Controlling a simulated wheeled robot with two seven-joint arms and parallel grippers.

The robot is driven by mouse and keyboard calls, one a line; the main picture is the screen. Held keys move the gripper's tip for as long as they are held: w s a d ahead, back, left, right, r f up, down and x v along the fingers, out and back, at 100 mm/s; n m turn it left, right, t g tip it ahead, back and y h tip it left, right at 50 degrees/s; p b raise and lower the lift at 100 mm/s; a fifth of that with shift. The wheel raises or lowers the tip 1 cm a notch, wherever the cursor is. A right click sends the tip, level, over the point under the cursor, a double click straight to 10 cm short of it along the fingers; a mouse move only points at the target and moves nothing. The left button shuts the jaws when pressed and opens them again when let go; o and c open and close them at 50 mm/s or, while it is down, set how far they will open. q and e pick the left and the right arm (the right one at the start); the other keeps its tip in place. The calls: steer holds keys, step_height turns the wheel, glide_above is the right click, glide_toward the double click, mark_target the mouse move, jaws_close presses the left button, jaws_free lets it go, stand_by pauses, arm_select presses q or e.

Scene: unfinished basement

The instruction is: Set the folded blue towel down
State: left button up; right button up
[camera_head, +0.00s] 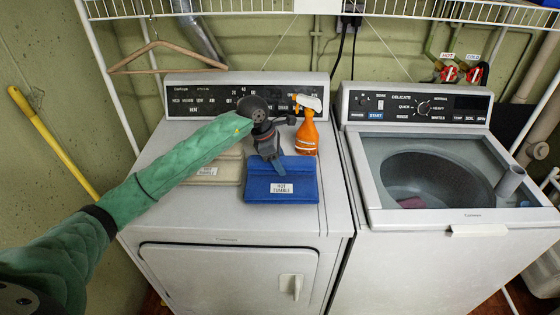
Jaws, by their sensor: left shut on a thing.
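The folded blue towel (298,186) has a white label on its front and is at the top of the left white machine, near its front edge. My left gripper (277,163) is shut on the towel's back edge from above. The towel looks level and close to the machine top (190,218); I cannot tell whether it touches. A beige folded cloth (216,171) with a label lies left of the towel, partly hidden by my left arm. My right gripper does not show.
An orange spray bottle (306,134) stands just behind the towel. The washer (480,216) on the right has an open tub with a reddish cloth (418,200) inside. A wooden hanger (165,57) hangs from the wire shelf (230,8). A yellow pole (52,141) leans at left.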

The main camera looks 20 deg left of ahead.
arm_select(q)
steer(key=shift+f, duration=0.65)
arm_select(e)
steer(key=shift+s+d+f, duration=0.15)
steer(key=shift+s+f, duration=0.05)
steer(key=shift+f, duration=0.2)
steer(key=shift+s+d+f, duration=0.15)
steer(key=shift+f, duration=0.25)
arm_select(q)
steer(key=shift+f, duration=0.1)
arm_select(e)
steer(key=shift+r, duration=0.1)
arm_select(q)
steer(key=o, duration=1.1)
steer(key=shift+c, duration=0.2)
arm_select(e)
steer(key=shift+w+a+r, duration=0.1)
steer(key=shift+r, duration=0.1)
